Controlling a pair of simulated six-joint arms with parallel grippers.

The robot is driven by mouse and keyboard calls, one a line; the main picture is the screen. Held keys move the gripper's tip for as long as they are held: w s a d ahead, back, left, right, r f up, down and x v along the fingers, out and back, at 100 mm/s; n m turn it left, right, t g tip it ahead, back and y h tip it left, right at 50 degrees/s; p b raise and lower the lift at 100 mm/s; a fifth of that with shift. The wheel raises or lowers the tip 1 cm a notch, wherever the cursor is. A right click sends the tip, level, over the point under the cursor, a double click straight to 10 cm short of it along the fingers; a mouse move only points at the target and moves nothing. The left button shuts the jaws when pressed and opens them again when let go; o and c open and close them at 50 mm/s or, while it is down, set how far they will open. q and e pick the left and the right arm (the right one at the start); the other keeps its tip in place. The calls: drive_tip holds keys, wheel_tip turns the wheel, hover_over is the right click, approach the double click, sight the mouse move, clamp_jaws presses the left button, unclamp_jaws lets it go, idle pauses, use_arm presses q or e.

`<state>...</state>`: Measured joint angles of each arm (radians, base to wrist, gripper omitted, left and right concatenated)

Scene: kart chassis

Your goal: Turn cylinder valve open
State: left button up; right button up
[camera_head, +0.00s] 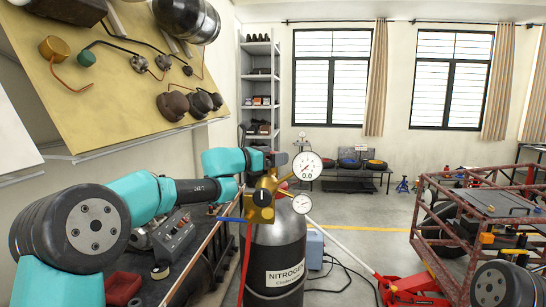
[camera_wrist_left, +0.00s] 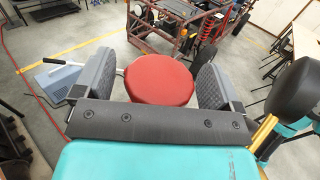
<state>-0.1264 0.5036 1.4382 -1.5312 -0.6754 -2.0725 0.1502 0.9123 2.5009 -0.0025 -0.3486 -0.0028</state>
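The dark nitrogen cylinder (camera_head: 275,255) stands upright beside the bench in the head view. A brass regulator (camera_head: 262,200) with two white gauges (camera_head: 307,166) sits at its top; the upper gauge reads 0.0. The red round valve handle (camera_wrist_left: 160,82) fills the space between the two grey fingers of my left gripper (camera_wrist_left: 161,85) in the left wrist view. The fingers are wide apart, one on each side of the handle; I cannot tell whether they press on it. In the head view, the regulator and gauges largely hide the handle and the fingertips of my left gripper (camera_head: 281,160). My right gripper is out of view.
A bench (camera_head: 200,270) with tools runs along the left, under a tan panel (camera_head: 110,75) of mounted parts. A red tube-frame kart chassis (camera_head: 470,225) and a red floor jack (camera_head: 415,288) stand to the right. The floor between is mostly clear, with a cable on it.

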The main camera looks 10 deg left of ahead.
use_arm(q)
drive_tip(key=v, duration=1.7)
drive_tip(key=shift+a, duration=0.2)
drive_tip(key=shift+s, duration=0.15)
